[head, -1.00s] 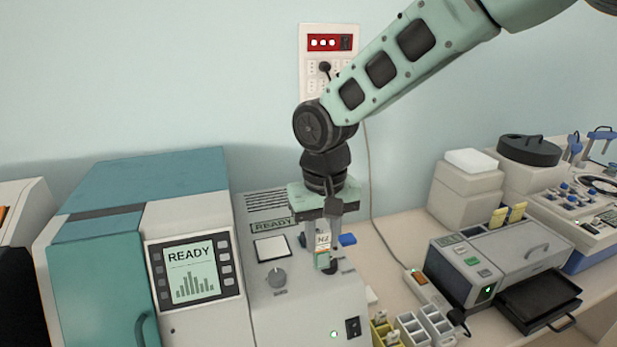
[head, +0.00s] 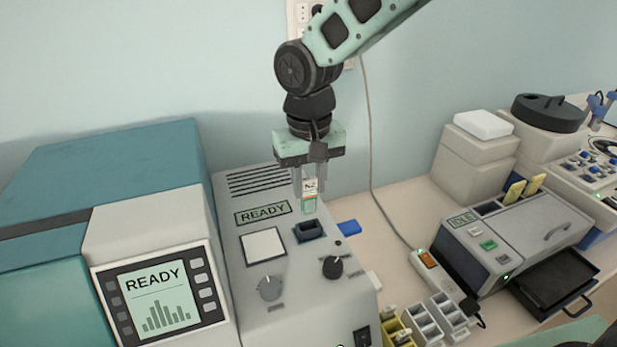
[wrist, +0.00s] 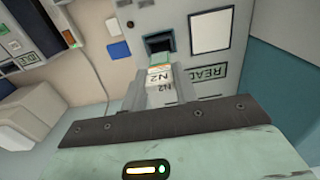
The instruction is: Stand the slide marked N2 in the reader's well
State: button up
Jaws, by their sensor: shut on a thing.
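The slide marked N2 (head: 309,198) is held upright in my gripper (head: 310,183), which is shut on its upper, labelled end. In the wrist view the slide (wrist: 158,76) shows its N2 label between the fingers. The reader (head: 255,245) is the grey box with a READY display (head: 263,212). Its well (head: 309,230) is a dark raised socket on the top. The slide's lower end is just above the well in the head view, and apart from it. The well (wrist: 158,44) also shows beyond the slide's end in the wrist view.
The reader's top also has a white square pad (head: 263,246) and two knobs, one grey (head: 270,288) and one black (head: 333,267). A teal machine (head: 110,190) stands at left. Slide racks (head: 423,320) and an IDLE machine (head: 500,245) are at right.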

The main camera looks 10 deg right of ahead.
aim_at(309, 215)
jog(key=shift+f+b, duration=2.3)
jog(key=shift+f, duration=1.05)
jog(key=o, duration=1)
jog(key=shift+o, duration=0.2)
notch_tip(309, 215, up, 18)
jog(key=b, duration=0.4)
jog(key=shift+f, duration=0.25)
